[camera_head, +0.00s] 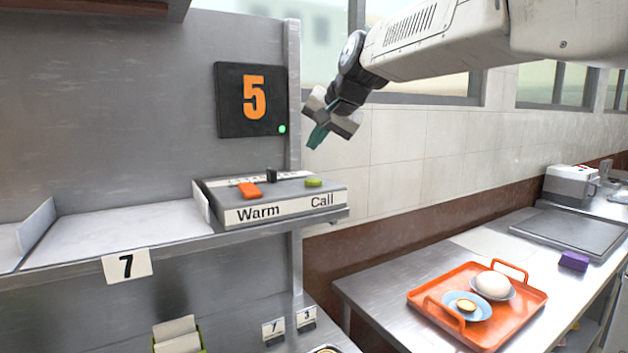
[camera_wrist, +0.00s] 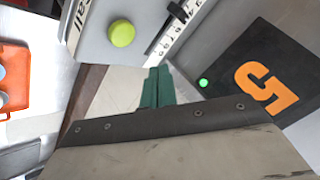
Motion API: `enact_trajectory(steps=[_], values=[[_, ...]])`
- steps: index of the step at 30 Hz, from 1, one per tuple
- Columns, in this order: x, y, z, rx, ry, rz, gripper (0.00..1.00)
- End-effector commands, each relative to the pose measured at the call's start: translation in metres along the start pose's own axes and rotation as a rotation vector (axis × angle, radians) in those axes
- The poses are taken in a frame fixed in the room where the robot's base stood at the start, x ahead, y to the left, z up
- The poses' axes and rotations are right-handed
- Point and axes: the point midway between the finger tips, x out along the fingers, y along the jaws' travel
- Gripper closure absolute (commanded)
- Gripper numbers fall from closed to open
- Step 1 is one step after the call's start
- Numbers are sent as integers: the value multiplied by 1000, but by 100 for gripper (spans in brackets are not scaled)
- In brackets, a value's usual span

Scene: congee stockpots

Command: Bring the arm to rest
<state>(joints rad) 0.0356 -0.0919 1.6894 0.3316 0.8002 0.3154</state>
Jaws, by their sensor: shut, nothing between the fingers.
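My gripper (camera_head: 316,138) hangs in the air in front of the tiled wall, right of the number 5 display. Its teal fingers are together and hold nothing. In the wrist view the closed fingers (camera_wrist: 158,88) point toward the gap between the control box and the display. The control box (camera_head: 275,200) on the shelf is labelled Warm and Call, with an orange switch (camera_head: 249,190), a black slider (camera_head: 271,175) and a green button (camera_head: 313,183). The gripper is above and apart from the box. My arm reaches in from the upper right.
The black display (camera_head: 252,100) shows an orange 5 and a lit green dot. A metal shelf (camera_head: 120,228) carries a 7 tag. At the lower right, an orange tray (camera_head: 430,298) with dishes and a purple block (camera_head: 573,261) sit on the counter. Air around the gripper is clear.

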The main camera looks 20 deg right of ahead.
Motion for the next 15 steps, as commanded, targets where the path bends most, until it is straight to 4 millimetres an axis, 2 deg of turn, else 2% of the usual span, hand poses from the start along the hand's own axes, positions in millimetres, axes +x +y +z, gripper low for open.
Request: enact_trajectory(steps=[13,15], values=[[0,0,0,-8,-2,1,100],[2,5,7,-39,-31,19,100]])
